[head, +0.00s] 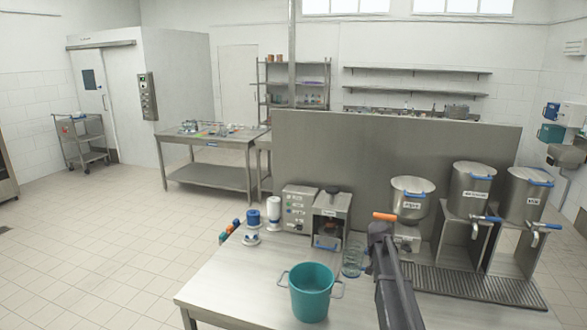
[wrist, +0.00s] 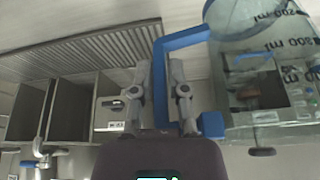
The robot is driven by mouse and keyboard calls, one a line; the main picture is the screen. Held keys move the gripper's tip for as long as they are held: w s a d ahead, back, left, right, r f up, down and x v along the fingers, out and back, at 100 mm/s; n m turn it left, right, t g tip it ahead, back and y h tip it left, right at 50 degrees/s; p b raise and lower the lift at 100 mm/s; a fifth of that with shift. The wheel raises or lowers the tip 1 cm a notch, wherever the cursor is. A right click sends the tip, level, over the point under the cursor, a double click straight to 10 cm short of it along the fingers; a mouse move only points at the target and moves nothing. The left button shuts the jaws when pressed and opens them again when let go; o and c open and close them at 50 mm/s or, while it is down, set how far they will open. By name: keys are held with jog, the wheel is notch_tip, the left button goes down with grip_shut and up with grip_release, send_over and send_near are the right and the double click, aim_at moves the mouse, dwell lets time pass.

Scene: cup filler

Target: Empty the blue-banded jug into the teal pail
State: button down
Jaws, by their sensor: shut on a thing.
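The teal pail (head: 311,293) stands upright on the near steel bench, with a handle loop on each side. A clear jug (wrist: 262,70) with dark volume marks and a blue handle (wrist: 159,85) fills the right of the wrist view, appearing upside down there. My gripper (wrist: 170,88) is shut on this handle. In the head view the clear jug (head: 351,261) shows right of the pail, beside my dark arm, which hides my fingertips. I cannot tell how much the jug holds, or whether it touches the bench.
A coffee machine (head: 331,218) and a grey control box (head: 298,208) stand behind the pail. Steel urns with taps (head: 473,190) stand at right above a ribbed drain grate (head: 475,285). Blue-and-white items (head: 253,218) sit at the bench's back left. The bench left of the pail is clear.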

jog(key=shift+f, duration=0.55)
jog(key=shift+s+r, duration=0.15)
jog(key=s+d+r+p, duration=0.1)
jog(key=s+r+p, duration=0.5)
jog(key=s, duration=0.3)
jog(key=shift+s+d+r+p, duration=0.15)
jog(key=shift+d+r+p, duration=0.2)
jog(key=shift+r, duration=0.1)
